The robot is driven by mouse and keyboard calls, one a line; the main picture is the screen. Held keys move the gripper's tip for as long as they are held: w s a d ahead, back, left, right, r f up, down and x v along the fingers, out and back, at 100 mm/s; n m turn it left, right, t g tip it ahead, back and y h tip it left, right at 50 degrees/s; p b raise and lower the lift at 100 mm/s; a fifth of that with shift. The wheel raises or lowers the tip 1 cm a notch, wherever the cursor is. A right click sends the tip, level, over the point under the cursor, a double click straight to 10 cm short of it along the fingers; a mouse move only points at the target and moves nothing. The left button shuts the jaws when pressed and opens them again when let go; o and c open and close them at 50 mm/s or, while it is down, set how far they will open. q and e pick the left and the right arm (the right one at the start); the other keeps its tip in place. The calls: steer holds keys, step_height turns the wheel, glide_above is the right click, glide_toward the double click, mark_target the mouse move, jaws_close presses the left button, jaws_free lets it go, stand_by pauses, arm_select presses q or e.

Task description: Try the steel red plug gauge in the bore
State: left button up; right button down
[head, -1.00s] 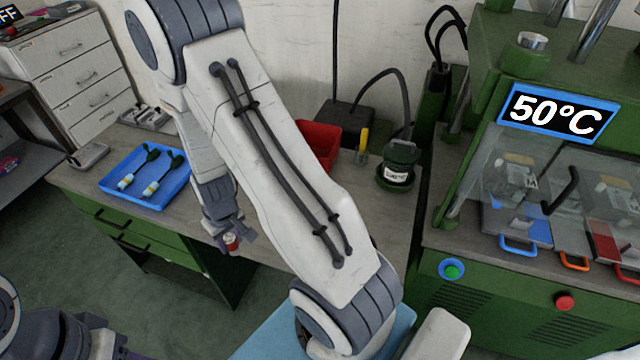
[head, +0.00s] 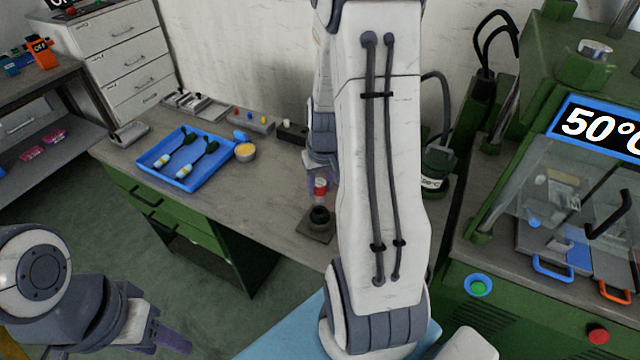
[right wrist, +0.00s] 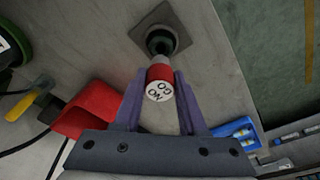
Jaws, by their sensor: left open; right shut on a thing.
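The red plug gauge (head: 320,187) has a red band and a white end face with black lettering, clearest in the right wrist view (right wrist: 159,86). My right gripper (right wrist: 158,88) is shut on it. The gauge is over a dark round socket with a bore (head: 319,216), which stands on a square grey plate (head: 308,230) on the bench. The socket and plate also show beyond the gauge in the right wrist view. The gauge's lower end is hard to see, so I cannot tell whether it enters the bore. My left gripper (head: 165,341) is open and empty at the lower left.
A blue tray (head: 196,181) holds two dark parts with pale ends. A yellow-topped round pot (head: 245,152) stands beside it. A red bin (right wrist: 92,108) is near the gripper.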

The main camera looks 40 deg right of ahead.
mark_target(320, 199)
steer(key=shift+f+b, duration=1.45)
steer(key=shift+f, duration=0.7)
steer(key=shift+f, duration=0.4)
stand_by(0.5)
steer(key=shift+r, duration=0.2)
stand_by(0.6)
steer(key=shift+r+p, duration=0.3)
steer(key=shift+r, duration=0.1)
stand_by(1.3)
steer(key=shift+f+b, duration=0.3)
steer(key=shift+f, duration=0.25)
stand_by(0.4)
